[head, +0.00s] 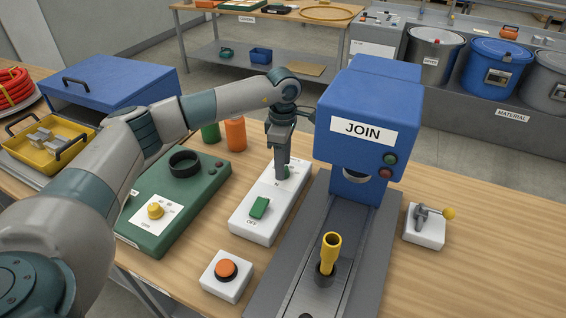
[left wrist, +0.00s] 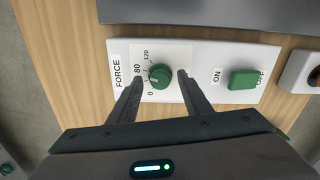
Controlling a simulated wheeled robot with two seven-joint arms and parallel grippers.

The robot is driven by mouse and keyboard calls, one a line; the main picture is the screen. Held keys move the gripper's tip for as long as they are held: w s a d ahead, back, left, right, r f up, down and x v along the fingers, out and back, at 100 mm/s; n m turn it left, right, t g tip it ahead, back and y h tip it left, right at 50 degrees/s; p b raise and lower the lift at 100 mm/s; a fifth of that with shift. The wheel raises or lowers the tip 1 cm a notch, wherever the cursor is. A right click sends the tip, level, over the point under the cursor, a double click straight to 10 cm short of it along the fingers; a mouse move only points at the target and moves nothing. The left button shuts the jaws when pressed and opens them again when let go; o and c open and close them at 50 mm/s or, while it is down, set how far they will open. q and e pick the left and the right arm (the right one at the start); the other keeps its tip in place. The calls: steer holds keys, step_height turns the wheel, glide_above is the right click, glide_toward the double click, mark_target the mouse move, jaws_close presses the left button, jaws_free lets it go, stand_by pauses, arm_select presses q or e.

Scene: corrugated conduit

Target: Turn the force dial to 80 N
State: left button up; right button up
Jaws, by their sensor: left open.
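The force dial is a round green knob (left wrist: 160,76) on a white plate marked FORCE, with 0, 80 and 120 around it, in the left wrist view. Its pointer setting is too small to tell. In the head view the dial is mostly hidden behind my left gripper (head: 282,174). The dial sits at the far end of a white control box (head: 245,226). My left gripper, also in the left wrist view (left wrist: 159,77), is open and pointing down, with one finger on each side of the knob. I cannot tell whether the fingers touch it. My right gripper is not in view.
A green ON/OFF switch (head: 259,208) is on the same box. The blue JOIN press (head: 363,125) stands close to the right. A green box (head: 180,205) is to the left, and an orange button (head: 226,269) is in front.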

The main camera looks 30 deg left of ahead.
arm_select(q)
steer(key=shift+r, duration=0.5)
step_height(320, 180, up, 16)
steer(key=b, duration=0.3)
steer(key=shift+r+b, duration=0.2)
steer(key=shift+b, duration=0.1)
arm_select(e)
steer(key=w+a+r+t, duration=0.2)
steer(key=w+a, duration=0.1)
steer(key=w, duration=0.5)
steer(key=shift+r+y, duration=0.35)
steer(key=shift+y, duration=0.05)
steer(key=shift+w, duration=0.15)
